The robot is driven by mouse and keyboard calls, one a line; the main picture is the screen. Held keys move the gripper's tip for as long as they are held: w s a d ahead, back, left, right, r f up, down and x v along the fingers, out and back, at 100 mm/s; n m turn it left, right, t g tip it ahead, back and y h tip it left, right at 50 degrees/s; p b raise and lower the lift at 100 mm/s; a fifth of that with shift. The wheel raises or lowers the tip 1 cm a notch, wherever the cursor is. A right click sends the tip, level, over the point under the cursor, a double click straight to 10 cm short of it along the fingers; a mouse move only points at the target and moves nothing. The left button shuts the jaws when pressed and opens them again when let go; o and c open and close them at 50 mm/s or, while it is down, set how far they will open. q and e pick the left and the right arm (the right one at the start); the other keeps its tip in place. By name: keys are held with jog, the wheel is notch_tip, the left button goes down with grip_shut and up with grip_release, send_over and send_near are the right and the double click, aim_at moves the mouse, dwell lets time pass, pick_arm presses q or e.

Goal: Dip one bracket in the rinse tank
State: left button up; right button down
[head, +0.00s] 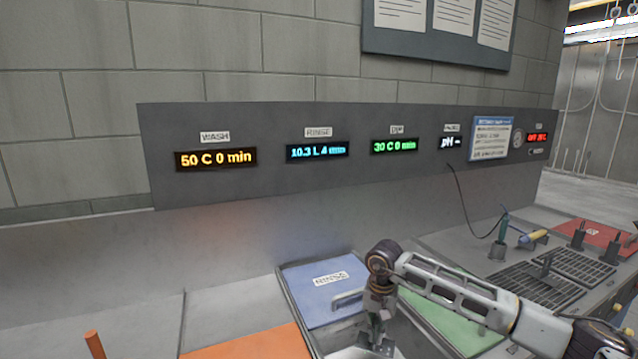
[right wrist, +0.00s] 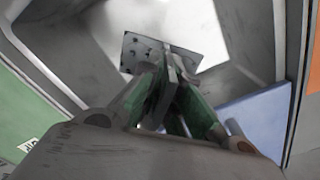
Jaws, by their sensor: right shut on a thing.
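My right gripper (head: 376,345) reaches down at the open front part of the rinse tank (head: 333,350), whose blue lid (head: 322,292) is labelled RINSE. In the right wrist view the gripper (right wrist: 168,92) is shut on a grey metal bracket (right wrist: 142,54). The bracket has a flat plate with small holes, and its upright flange lies between the fingers. The bracket is over or inside the pale metal tank (right wrist: 205,22); I cannot tell whether it touches liquid. My left gripper is not in view.
A green lid (head: 455,318) lies right of the rinse tank, an orange lid (head: 250,345) left. Dark grates (head: 540,288), a yellow-handled tool (head: 533,237) and a red panel (head: 595,238) lie farther right. A grey panel with lit displays (head: 317,152) stands behind.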

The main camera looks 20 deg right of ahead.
aim_at(378, 319)
jog(key=shift+r, duration=0.75)
jog(key=shift+r+p, duration=0.35)
jog(key=shift+p, duration=0.05)
jog(key=shift+r, duration=0.45)
jog(key=shift+r+p, duration=0.2)
jog(key=shift+p, duration=0.1)
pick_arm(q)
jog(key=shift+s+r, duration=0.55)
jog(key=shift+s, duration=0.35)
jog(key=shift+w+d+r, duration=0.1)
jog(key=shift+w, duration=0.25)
